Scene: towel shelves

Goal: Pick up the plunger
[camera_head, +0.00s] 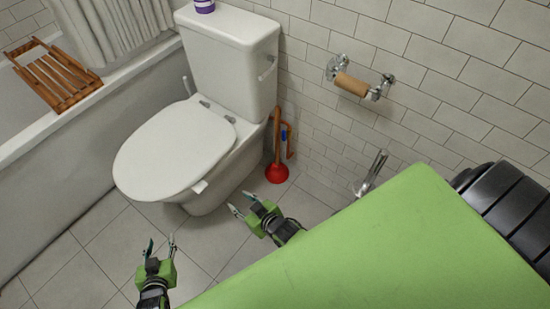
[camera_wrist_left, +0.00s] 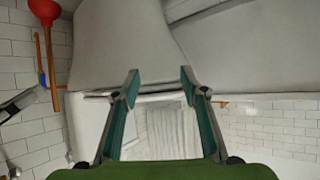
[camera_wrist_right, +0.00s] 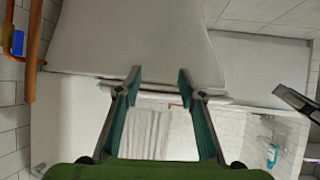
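The plunger stands upright on the floor between the toilet and the tiled wall. Its red cup (camera_head: 277,173) is down, and its brown wooden handle (camera_head: 277,130) leans near the wall. In the left wrist view, which looks upside down, the plunger (camera_wrist_left: 54,80) is at the upper left. In the right wrist view only its handle (camera_wrist_right: 34,45) shows. My right gripper (camera_head: 242,203) is open and empty, in front of the plunger and left of it in the head view. My left gripper (camera_head: 161,243) is open and empty, farther left and nearer.
The white toilet (camera_head: 180,150), lid down, stands left of the plunger. An orange-red pipe (camera_head: 290,145) is close beside the handle. A chrome brush holder (camera_head: 371,172) and paper roll holder (camera_head: 351,85) are to the right. A bathtub (camera_head: 75,145) with a wooden rack (camera_head: 58,78) is at left.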

